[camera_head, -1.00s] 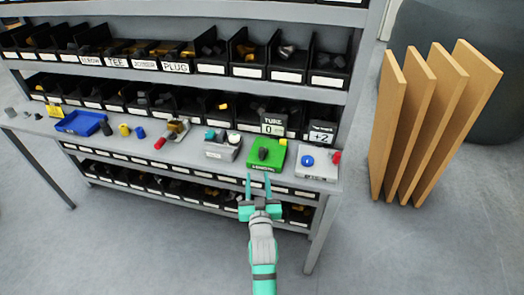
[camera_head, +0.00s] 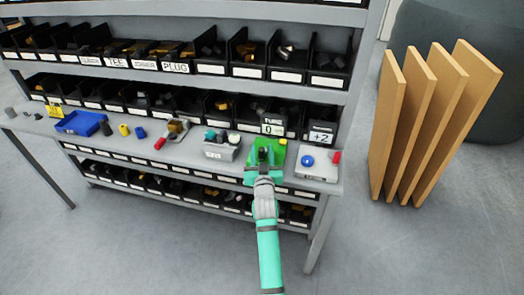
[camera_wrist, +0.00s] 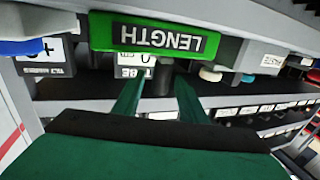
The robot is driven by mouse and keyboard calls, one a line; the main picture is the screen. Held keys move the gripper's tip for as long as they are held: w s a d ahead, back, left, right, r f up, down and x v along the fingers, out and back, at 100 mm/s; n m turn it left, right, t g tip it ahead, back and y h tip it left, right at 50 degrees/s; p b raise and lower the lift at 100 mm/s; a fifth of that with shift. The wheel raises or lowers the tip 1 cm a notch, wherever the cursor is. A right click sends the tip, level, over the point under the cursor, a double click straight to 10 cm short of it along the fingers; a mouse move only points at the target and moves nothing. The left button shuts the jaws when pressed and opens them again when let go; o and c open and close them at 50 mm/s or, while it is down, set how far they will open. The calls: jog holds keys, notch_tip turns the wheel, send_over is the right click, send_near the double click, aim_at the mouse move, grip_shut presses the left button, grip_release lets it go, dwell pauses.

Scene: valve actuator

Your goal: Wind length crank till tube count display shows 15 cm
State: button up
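The green LENGTH box (camera_head: 279,157) stands on the bench's front edge, and its label shows upside down in the wrist view (camera_wrist: 155,37). A dark crank knob (camera_head: 263,153) rises from it. The tube display (camera_head: 272,126) behind the box reads 0. My gripper (camera_head: 264,158) is over the front of the green box.
A grey box with a blue knob (camera_head: 307,161) and a red part stands to the right. A display reading +2 (camera_head: 321,134) is behind it. A grey box with several knobs (camera_head: 221,152) stands close on the left. Bin shelves rise behind; wooden boards (camera_head: 425,125) stand at right.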

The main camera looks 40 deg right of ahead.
jog(key=shift+w+d, duration=0.15)
jog(key=shift+w, duration=0.1)
grip_shut()
jog(key=shift+w+a+m+h, duration=0.2)
jog(key=shift+m+h, duration=0.1)
jog(key=shift+h, duration=0.1)
